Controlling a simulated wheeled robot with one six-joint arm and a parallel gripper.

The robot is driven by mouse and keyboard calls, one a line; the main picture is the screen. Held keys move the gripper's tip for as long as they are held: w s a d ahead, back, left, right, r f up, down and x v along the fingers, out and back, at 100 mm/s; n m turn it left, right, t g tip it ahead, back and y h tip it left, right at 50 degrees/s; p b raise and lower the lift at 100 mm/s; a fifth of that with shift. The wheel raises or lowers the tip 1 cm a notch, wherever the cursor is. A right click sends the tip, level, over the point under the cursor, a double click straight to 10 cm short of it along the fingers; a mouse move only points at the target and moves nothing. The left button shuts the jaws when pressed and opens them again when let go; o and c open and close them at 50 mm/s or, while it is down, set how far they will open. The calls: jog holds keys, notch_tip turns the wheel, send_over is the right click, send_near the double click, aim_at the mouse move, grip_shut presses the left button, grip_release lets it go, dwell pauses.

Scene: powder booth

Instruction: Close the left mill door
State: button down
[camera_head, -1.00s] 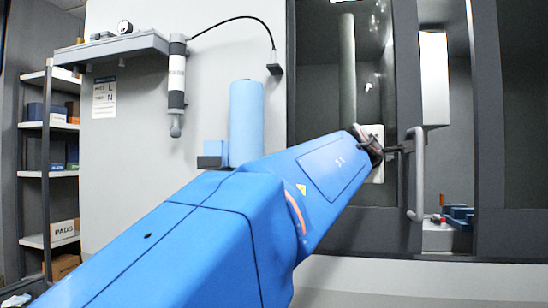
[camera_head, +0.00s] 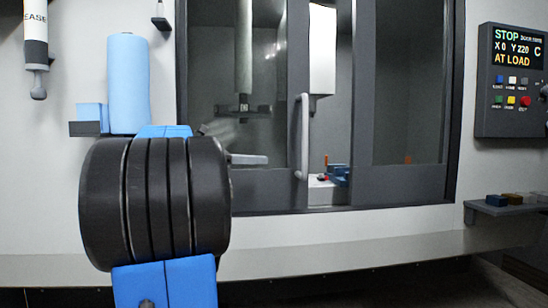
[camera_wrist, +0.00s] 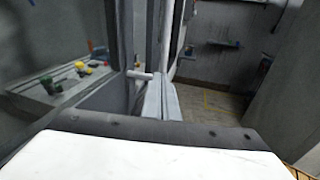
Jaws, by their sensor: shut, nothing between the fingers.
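The left mill door (camera_head: 298,40) is a dark-framed sliding panel with a window and a pale vertical bar handle (camera_head: 304,140) near its right edge. It stands partly open, with a gap between it and the right door's frame (camera_head: 362,100). In the head view my black arm joint hides most of my gripper. In the wrist view my gripper (camera_wrist: 161,88) is shut and empty, its grey fingers side by side.
The mill's control panel (camera_head: 511,80) is on the wall at right, above a small shelf (camera_head: 500,208) with coloured blocks. A light blue cylinder (camera_head: 128,85) stands at left. Blue parts (camera_head: 338,175) show through the gap. A ledge (camera_head: 400,232) runs below the doors.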

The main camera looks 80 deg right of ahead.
jog(key=s+d+g, duration=0.1)
jog(key=s+d, duration=0.6)
jog(key=s, duration=0.2)
jog(key=shift+s+r+g, duration=0.3)
jog(key=shift+s+r, duration=0.05)
jog(key=shift+r, duration=0.1)
jog(key=shift+s, duration=0.1)
dwell(0.4)
jog(key=s+a+x, duration=0.1)
jog(key=x, duration=0.7)
jog(key=shift+s, duration=0.4)
jog(key=shift+a, duration=0.1)
jog(key=shift+w+f, duration=0.1)
jog(key=shift+w, duration=0.05)
